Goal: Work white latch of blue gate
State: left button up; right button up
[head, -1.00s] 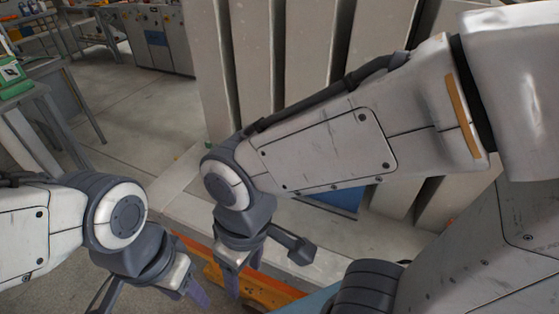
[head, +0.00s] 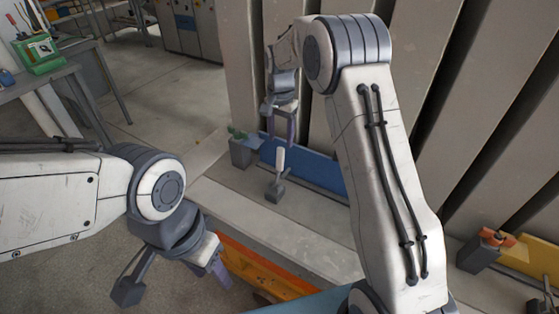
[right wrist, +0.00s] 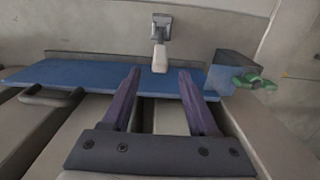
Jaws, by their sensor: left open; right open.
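The blue gate (head: 318,172) is a low blue panel at the foot of the grey slabs in the head view; it spans the right wrist view too (right wrist: 70,76). The white latch (head: 280,160) is a small lever standing up from a grey block in front of the gate; it also shows in the right wrist view (right wrist: 160,58). My right gripper (head: 279,138) is open and empty, just behind the latch in the head view. In the right wrist view the latch appears just beyond and between its fingertips (right wrist: 159,73). My left gripper (head: 208,270) is open and empty at lower left, away from the gate.
A grey block with a green handle (head: 237,133) stands at the gate's left end. A yellow gate (head: 520,259) with an orange-handled block (head: 492,240) is at far right. An orange beam (head: 250,270) lies near my left gripper. Open floor (head: 140,95) lies at left.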

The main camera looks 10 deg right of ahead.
aim_at(280, 160)
notch_tip(280, 160, down, 10)
jog(key=shift+r+p, duration=0.1)
jog(key=shift+p, duration=1)
grip_shut()
dwell(0.6)
